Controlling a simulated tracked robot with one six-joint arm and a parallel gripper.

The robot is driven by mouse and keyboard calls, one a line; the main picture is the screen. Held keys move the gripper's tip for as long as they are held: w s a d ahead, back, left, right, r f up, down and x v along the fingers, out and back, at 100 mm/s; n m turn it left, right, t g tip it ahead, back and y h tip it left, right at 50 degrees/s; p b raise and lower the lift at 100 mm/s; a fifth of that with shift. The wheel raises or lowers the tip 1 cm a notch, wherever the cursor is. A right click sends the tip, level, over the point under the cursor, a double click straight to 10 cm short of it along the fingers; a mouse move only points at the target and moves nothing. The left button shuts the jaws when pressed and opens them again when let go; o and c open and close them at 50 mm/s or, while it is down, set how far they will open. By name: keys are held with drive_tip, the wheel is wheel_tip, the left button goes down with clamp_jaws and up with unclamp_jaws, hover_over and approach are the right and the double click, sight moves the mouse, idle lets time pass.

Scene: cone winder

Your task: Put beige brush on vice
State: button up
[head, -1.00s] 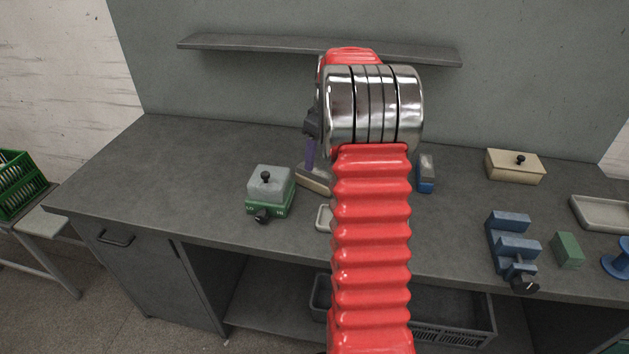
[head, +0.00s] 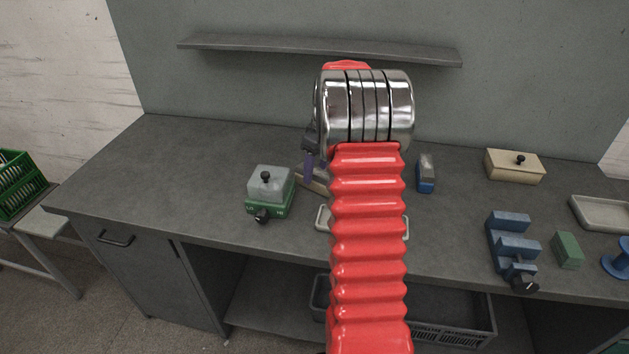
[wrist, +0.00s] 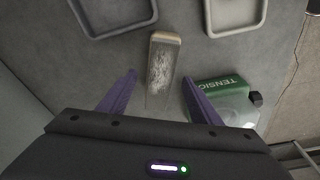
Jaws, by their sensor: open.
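The beige brush (wrist: 164,62) lies on the bench with its pale bristle patch showing in the wrist view. In the head view only a beige part of it (head: 317,186) shows, beside my arm. My gripper (wrist: 159,77) is open, its purple fingers on either side of the brush, with gaps to both. The blue stepped vice (head: 513,244) with a dark knob stands at the right of the bench, far from my gripper.
The green tension box (wrist: 222,95) sits close to the right finger; it also shows in the head view (head: 268,206). A pale tray (head: 322,222) is partly behind my arm. A blue brush (head: 426,182), a beige lidded box (head: 515,168) and a green block (head: 567,250) stand rightward.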

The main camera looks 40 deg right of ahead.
sight(316, 171)
drive_tip(key=shift+c, duration=0.2)
drive_tip(key=c, duration=1.3)
drive_tip(key=shift+r, duration=0.1)
wheel_tip(316, 171, up, 10)
drive_tip(key=shift+f, duration=0.1)
idle(0.4)
